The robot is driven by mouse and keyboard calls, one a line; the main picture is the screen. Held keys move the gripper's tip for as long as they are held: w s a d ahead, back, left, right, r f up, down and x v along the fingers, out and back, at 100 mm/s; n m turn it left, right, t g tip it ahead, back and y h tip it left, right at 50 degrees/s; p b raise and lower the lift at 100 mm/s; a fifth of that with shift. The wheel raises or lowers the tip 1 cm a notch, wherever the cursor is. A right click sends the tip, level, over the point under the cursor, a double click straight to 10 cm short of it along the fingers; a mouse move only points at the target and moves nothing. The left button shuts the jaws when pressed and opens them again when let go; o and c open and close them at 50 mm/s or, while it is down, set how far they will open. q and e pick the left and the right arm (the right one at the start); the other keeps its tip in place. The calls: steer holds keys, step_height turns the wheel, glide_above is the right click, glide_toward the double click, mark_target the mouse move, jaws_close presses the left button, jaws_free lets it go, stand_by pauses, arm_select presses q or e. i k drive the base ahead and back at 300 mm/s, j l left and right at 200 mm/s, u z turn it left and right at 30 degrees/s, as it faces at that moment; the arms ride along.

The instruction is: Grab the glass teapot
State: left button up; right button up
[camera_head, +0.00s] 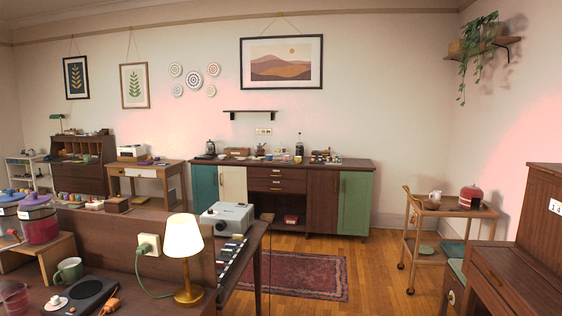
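I cannot make out a glass teapot for certain at this size. A small, pale, rounded vessel (435,196) stands on the top of the wooden trolley (450,211) at the right. Beside it is a red, rounded pot-like thing (470,196). A dark, upright press-like vessel (210,147) stands at the left end of the long sideboard (345,162) against the back wall. Neither of my grippers is in view.
A brown desk (510,285) stands at lower right. Wooden floor and a red rug (300,277) lie clear between them.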

mark_target(259, 151)
steer(key=i+l+z, duration=0.2)
steer(key=i, duration=0.25)
steer(key=i+l, duration=0.15)
steer(key=i, duration=0.45)
steer(key=i+l+z, duration=0.1)
steer(key=i, duration=0.55)
steer(key=i+l, duration=0.2)
steer(key=i, duration=0.4)
steer(key=i+l, duration=0.1)
steer(key=i, duration=1.8)
steer(key=i+u, duration=0.25)
steer(key=i, duration=0.7)
steer(key=i+l+u, duration=0.25)
steer(key=i, duration=0.65)
steer(key=i+j+u, duration=0.4)
steer(key=i+u, duration=0.45)
steer(key=i+l+u, duration=0.1)
steer(key=i+u, duration=0.3)
steer(key=i, duration=0.15)
steer(key=i+l+u, duration=0.2)
steer(key=i+u, duration=0.2)
steer(key=i+j+z, duration=0.1)
steer(key=i+z, duration=0.15)
steer(key=i, duration=0.3)
steer(key=i+j+z, duration=0.25)
steer(key=i, duration=0.25)
steer(key=i+j+z, duration=0.25)
steer(key=i, duration=0.25)
steer(key=i+j+z, duration=0.45)
